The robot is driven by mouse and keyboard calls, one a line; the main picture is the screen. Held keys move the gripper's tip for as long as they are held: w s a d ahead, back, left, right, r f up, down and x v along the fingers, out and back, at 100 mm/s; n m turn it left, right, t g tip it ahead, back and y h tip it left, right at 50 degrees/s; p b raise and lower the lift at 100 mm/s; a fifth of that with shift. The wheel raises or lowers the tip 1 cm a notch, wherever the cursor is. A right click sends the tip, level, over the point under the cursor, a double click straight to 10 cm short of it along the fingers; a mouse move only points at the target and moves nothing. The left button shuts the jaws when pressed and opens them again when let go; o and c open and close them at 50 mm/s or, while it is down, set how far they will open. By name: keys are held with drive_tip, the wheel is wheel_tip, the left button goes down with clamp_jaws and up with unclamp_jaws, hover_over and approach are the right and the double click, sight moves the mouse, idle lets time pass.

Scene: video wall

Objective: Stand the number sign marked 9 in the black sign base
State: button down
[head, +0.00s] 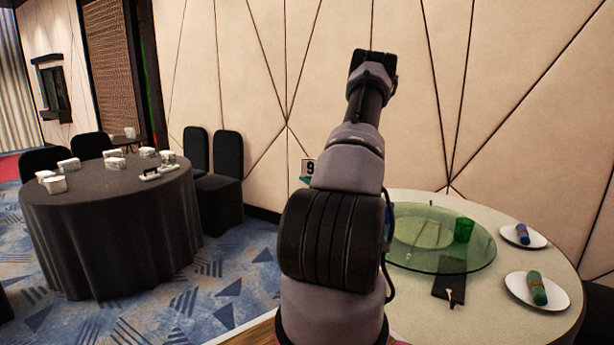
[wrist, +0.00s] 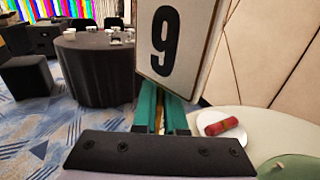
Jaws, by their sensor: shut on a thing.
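The white number sign (wrist: 172,38) with a black 9 stands upright in front of the wrist camera, its top cut off by the frame. My gripper (wrist: 163,104) has teal fingers shut on the lower part of this sign. In the head view the sign (head: 308,167) shows small at the left edge of my arm, above the round light table (head: 520,290), with a bit of teal finger under it. My arm hides most of my gripper there.
The table bears a green glass turntable (head: 470,257) with a green cup (head: 463,230), white plates with rolled napkins (head: 537,288), and a flat black item (head: 449,289). A red roll (wrist: 220,126) lies on a plate in the wrist view. A padded wall (head: 500,90) stands close behind.

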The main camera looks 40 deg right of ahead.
wheel_tip(320, 180, down, 9)
idle(1.1)
idle(0.5)
drive_tip(key=c, duration=0.9)
unclamp_jaws()
drive_tip(key=shift+f, duration=0.1)
drive_tip(key=shift+s, duration=0.1)
drive_tip(key=s, duration=1)
drive_tip(key=shift+s+a, duration=0.3)
drive_tip(key=shift+s, duration=0.1)
